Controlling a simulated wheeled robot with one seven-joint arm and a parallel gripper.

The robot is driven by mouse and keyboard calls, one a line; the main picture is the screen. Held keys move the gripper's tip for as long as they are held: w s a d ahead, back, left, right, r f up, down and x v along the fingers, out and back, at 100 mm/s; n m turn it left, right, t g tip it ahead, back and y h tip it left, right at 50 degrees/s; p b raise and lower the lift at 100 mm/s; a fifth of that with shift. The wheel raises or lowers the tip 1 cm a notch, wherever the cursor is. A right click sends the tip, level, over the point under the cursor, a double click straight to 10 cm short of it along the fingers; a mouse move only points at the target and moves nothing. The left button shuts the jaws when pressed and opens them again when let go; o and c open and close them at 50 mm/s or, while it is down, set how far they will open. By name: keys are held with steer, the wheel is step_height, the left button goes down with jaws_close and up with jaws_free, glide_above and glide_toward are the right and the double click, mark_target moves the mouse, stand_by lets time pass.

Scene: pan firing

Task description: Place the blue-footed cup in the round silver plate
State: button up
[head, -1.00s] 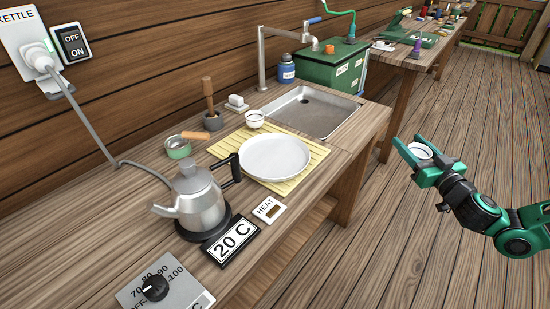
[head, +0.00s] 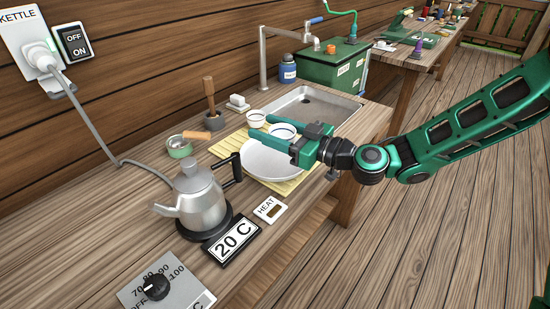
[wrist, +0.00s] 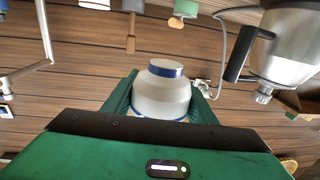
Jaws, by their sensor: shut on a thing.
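My gripper (head: 281,128) is shut on a pale cup (head: 284,131), holding it by its sides between the two green fingers. In the wrist view, which is upside down, the cup (wrist: 160,97) shows a blue foot ring, so it is held upright. The round silver plate (head: 262,162) lies flat and empty on a yellow slatted mat (head: 221,150). The gripper and cup are over the plate's far right part, apparently above it; the height of the gap is unclear. The gripper hides part of the plate's right side.
A second small white cup (head: 255,118) stands behind the plate, close to the gripper. The kettle (head: 196,190) stands at front left, its black handle near the plate.

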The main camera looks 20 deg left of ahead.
steer(key=shift+s+f, duration=0.1)
steer(key=shift+f, duration=4.85)
steer(key=o, duration=1.1)
steer(key=shift+c, duration=0.2)
steer(key=v, duration=1.2)
